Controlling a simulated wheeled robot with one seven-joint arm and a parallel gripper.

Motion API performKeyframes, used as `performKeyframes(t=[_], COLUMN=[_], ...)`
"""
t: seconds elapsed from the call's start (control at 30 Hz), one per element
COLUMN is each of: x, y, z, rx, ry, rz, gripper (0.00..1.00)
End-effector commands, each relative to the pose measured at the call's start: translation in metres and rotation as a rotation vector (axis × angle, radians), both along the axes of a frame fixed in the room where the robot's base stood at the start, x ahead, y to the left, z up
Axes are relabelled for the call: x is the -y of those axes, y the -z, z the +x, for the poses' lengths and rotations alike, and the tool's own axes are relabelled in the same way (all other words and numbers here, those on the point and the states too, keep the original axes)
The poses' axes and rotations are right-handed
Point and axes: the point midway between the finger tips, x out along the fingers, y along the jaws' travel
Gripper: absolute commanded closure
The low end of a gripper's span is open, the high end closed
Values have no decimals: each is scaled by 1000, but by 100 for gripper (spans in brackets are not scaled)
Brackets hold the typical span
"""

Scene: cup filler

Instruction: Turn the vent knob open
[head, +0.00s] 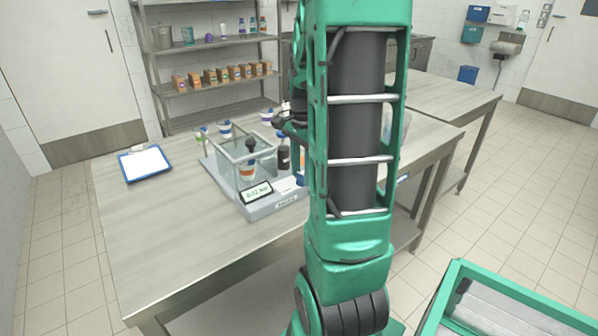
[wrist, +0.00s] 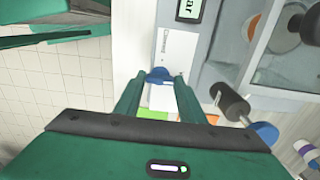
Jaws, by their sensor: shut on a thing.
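In the wrist view, a small blue knob (wrist: 158,73) sits at the edge of the filler's pale base, beside a white label plate. I take it to be the vent knob. My gripper (wrist: 158,84) reaches it with one green finger on each side, shut on it. The fingers cover its sides, and I cannot tell its turn angle. In the head view the filler (head: 282,203) stands on the steel table, with a lit display (head: 256,193) at its front corner. My green arm hides most of the gripper there.
A clear-walled box (head: 226,170) stands on the filler, with a cup (head: 247,172) inside. A black cylinder (wrist: 229,101) is close to the right finger in the wrist view. A blue clipboard (head: 145,163) lies at the table's left. The table's front left is clear.

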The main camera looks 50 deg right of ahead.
Motion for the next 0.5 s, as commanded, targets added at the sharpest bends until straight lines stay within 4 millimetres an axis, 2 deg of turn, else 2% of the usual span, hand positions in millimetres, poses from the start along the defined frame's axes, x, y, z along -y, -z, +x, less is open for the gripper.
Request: performKeyframes(t=[0.33, 0.37, 0.4, 0.5], x=[-2, -2, -2, -1], y=[-1, -1, -1, -1], z=[5, 5, 4, 3], rx=[8, 8, 7, 6], ry=[-11, -11, -10, -7], rz=[-1, -1, -1, -1], gripper=[86, 57, 47, 45])
